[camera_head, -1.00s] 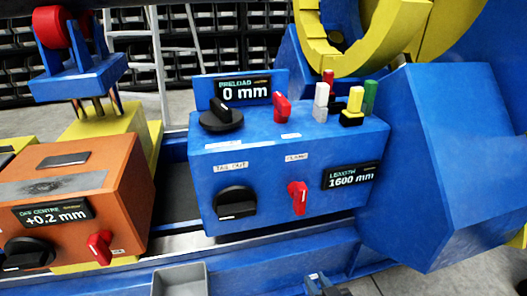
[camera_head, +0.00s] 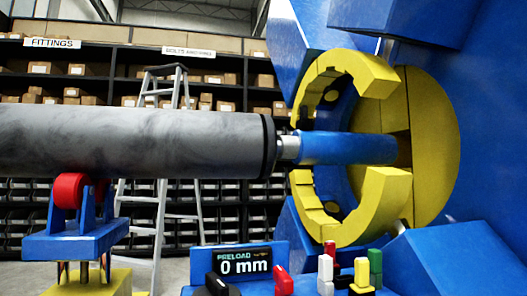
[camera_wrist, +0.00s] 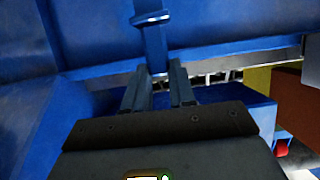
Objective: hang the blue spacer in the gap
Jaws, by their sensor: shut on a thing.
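In the wrist view my gripper (camera_wrist: 162,74) is shut on a narrow blue piece (camera_wrist: 154,48), which I take to be the blue spacer. It stands out beyond the fingertips and has a wider, ridged part near the top. Its far end is hard to make out against the blue surfaces behind. My gripper is not in the head view. There, a blue shaft (camera_head: 345,148) with a silver tip points at the end of a large grey cylinder (camera_head: 130,140). An open yellow ring (camera_head: 382,190) surrounds the shaft. I cannot tell which space is the gap.
A red roller (camera_head: 68,190) on a blue stand supports the grey cylinder. A preload display (camera_head: 242,262) reads 0 mm, with knobs and coloured levers beside it. Large blue machine parts lie close around my gripper in the wrist view. Shelves and a ladder (camera_head: 160,200) stand behind.

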